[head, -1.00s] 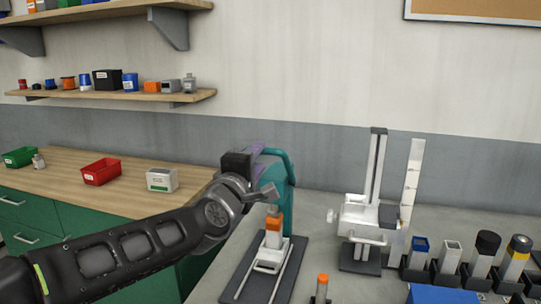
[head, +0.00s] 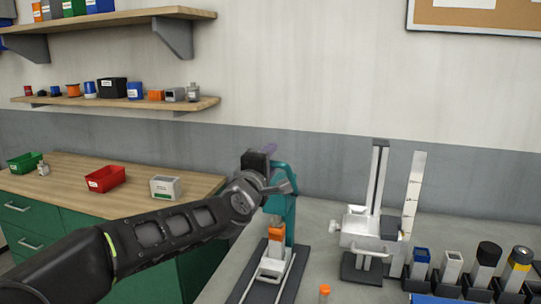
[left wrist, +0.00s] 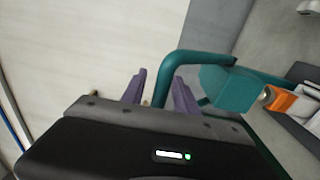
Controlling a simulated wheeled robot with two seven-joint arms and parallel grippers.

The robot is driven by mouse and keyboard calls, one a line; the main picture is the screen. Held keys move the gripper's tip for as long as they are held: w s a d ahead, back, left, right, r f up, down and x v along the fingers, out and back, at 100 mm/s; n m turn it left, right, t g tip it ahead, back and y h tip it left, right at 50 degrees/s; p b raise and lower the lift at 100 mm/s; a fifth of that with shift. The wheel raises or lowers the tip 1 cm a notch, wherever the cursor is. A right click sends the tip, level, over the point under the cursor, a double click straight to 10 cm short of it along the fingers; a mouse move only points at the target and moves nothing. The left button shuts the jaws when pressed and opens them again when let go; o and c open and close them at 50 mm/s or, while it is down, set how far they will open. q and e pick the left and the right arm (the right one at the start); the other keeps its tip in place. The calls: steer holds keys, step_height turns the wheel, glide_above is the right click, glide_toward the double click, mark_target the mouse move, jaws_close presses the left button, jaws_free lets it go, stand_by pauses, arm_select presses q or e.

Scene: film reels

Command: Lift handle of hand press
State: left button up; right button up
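The hand press stands on the grey bench right of my left arm in the head view, with a teal frame (head: 289,210), an orange part (head: 275,233) low on it and a dark base (head: 243,288). Its teal tubular handle (left wrist: 190,56) curves from the teal head (left wrist: 230,88) in the left wrist view. My left gripper (head: 270,150) is at the top of the press. Its purple fingers (left wrist: 159,92) stand apart, with the bent tube running down into the gap between them, nearer the right finger. Contact cannot be told. My right gripper is not in view.
A white stand with a column (head: 377,190) is right of the press. Several block-shaped holders (head: 452,262) stand farther right. An orange-capped tube (head: 324,292) is at the front. A wooden counter (head: 80,165) with a red bin (head: 105,178) lies left.

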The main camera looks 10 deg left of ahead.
arm_select(q)
steer(key=shift+w, duration=0.15)
steer(key=shift+c, duration=0.4)
jaws_close()
stand_by(1.0)
